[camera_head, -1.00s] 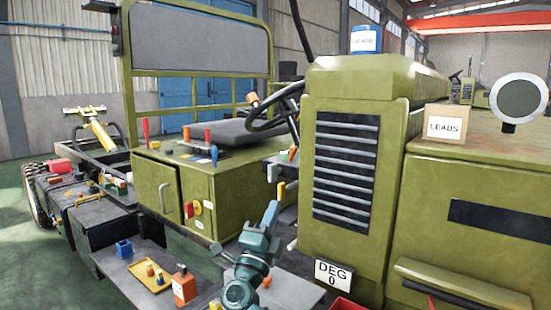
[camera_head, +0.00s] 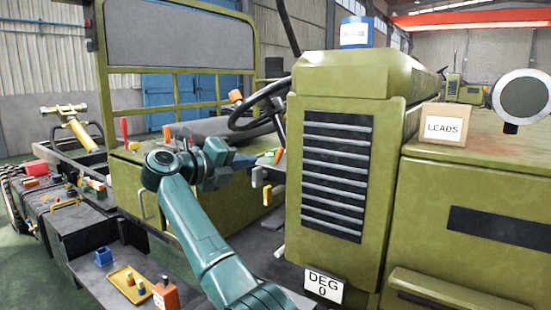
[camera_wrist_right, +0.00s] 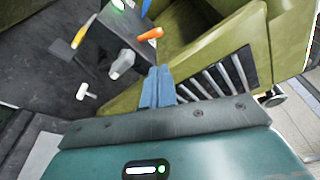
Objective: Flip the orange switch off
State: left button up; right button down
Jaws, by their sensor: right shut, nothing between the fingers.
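An orange lever (camera_head: 279,156) sticks out from a small grey panel in front of the slatted green cover. The same lever seems to show in the right wrist view as an orange handle (camera_wrist_right: 150,34), beyond my fingertips. My right gripper (camera_head: 243,160) is raised to the left of this lever, apart from it. In the right wrist view its blue fingers (camera_wrist_right: 158,78) are together and empty. Other orange parts are an orange block (camera_head: 167,133) on the green cabinet and an orange knob (camera_head: 236,97) by the steering wheel. I cannot tell which is the switch. My left gripper is out of view.
A yellow handle (camera_head: 267,195) hangs below the orange lever. A white T-handle (camera_wrist_right: 87,92) and a grey knob (camera_wrist_right: 122,62) sit nearby. The slatted cover (camera_head: 336,175) stands close on the right. A yellow tray (camera_head: 125,283) lies lower left.

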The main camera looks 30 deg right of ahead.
aim_at(277, 158)
jog(key=shift+d, duration=0.1)
jog(key=p+x, duration=0.1)
jog(key=x, duration=0.8)
jog(key=shift+w+d, duration=0.1)
jog(key=shift+d, duration=0.3)
pick_arm(q)
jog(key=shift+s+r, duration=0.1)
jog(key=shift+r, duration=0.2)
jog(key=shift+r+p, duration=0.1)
jog(key=shift+p, duration=0.2)
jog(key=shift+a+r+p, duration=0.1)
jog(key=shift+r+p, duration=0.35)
pick_arm(e)
jog(key=shift+w+r+n, duration=0.1)
jog(key=shift+n, duration=0.3)
